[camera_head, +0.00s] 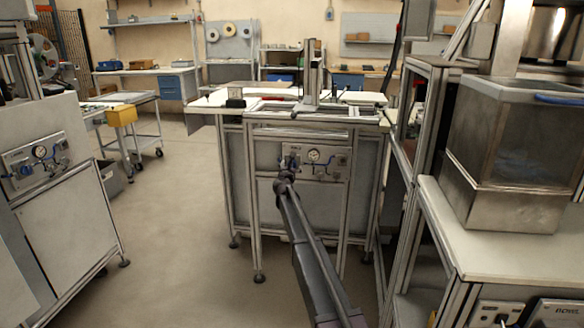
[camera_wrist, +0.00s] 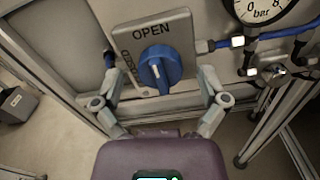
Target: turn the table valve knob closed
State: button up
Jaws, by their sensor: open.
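The blue valve knob (camera_wrist: 160,67) is in the wrist view, on a grey plate (camera_wrist: 178,22) marked OPEN along the top and with partly hidden lettering down the left side. A white line on the knob runs roughly up and down in the picture. My gripper (camera_wrist: 163,80) is open, with one finger left of the knob and one right of it; I cannot tell whether either touches. In the head view my gripper (camera_head: 285,178) is at the left end of the table's valve panel (camera_head: 325,173) and hides most of the knob.
A pressure gauge (camera_wrist: 264,8) and blue tubing (camera_wrist: 222,43) lie right of the knob. Another panel (camera_head: 38,160) is on the left cabinet. A shelf with a clear-walled box (camera_head: 515,135) stands at right. Open floor (camera_head: 180,220) lies left of the table.

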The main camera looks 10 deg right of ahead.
jog(key=shift+w, duration=0.1)
jog(key=c, duration=1.1)
jog(key=shift+c, duration=0.2)
